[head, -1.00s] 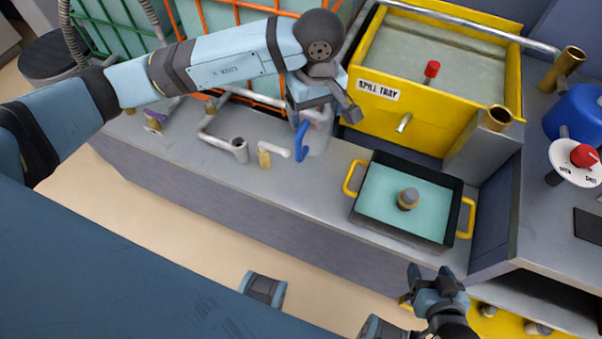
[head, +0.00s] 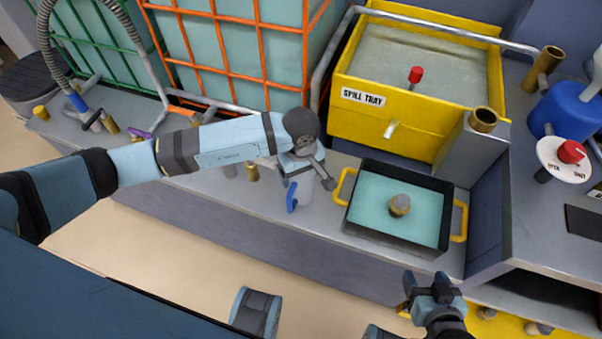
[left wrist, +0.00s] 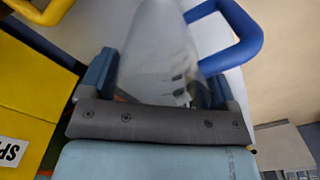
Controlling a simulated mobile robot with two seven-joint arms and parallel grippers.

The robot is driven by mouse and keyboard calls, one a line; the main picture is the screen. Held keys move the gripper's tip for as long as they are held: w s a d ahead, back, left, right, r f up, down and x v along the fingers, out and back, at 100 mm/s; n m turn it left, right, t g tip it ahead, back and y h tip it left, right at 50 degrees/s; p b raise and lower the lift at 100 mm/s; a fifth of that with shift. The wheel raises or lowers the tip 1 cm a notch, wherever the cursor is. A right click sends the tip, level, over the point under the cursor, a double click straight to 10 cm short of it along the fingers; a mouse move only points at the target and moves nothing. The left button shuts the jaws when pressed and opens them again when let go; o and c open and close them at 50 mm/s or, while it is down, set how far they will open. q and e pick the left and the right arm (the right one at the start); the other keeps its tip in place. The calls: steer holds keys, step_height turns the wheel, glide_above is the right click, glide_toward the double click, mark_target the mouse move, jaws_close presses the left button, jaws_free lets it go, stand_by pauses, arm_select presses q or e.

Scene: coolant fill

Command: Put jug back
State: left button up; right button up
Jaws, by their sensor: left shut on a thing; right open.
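The jug is a clear, pale vessel with a blue handle. In the head view the jug (head: 301,194) is at the grey bench, left of the black tray, partly hidden by my left gripper (head: 303,178). In the left wrist view the jug (left wrist: 160,50) stands between the two fingers, with its blue handle (left wrist: 240,35) to the right. My left gripper is shut on the jug's body. I cannot tell whether the jug's base touches the bench. My right gripper (head: 433,288) is open and empty at the lower right, in front of the bench.
A black tray (head: 447,205) with yellow handles and pale green liquid holds a brass-coloured fitting (head: 400,205). The yellow spill tray (head: 420,135) stands behind it. A blue container (head: 568,108) is at the far right.

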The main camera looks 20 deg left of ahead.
arm_select(q)
steer(key=shift+f, duration=0.5)
steer(key=shift+f, duration=0.2)
steer(key=o, duration=1.1)
steer(key=shift+r, duration=0.1)
